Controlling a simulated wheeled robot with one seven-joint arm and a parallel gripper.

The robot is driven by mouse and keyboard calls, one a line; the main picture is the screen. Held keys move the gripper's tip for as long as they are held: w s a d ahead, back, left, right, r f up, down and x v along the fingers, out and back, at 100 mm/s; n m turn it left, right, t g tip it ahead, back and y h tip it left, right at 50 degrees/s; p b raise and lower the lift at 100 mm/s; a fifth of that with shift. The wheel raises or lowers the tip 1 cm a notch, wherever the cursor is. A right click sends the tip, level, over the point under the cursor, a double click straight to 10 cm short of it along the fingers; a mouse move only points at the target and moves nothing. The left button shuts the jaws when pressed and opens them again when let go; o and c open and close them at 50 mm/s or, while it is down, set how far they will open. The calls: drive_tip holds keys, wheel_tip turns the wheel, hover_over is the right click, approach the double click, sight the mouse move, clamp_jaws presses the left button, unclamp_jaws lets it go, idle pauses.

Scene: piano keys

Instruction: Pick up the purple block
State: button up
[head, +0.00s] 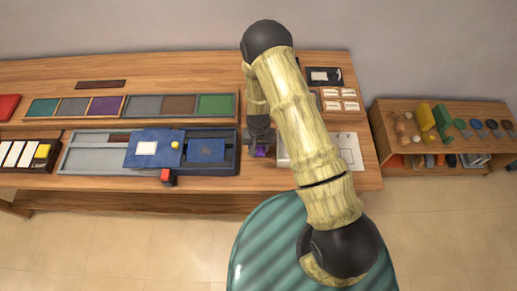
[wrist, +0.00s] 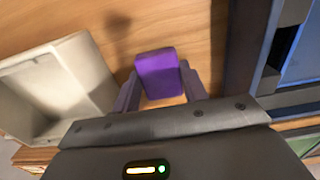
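The purple block (wrist: 158,74) sits between the two fingers of my gripper (wrist: 160,84) in the wrist view. The fingers press close against its left and right sides, with no clear gap showing. In the head view a small part of the purple block (head: 261,152) shows below my gripper (head: 259,142), at the right end of the dark tray and left of a white sheet. My arm hides much of that spot. The wood table lies behind the block, with a dark shadow apart from it. The block's height above the table is hard to judge.
A grey tray (head: 90,159) with blue panels (head: 207,149) stands left of my gripper. A white open box (wrist: 55,85) is close on the left in the wrist view. A low shelf (head: 385,128) stands right.

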sight(259, 148)
drive_tip(key=shift+r, duration=0.2)
wheel_tip(259, 148, up, 10)
drive_tip(key=b, duration=0.3)
drive_tip(key=shift+f, duration=0.15)
idle(0.5)
drive_tip(key=shift+o, duration=0.8)
drive_tip(key=shift+c, duration=0.2)
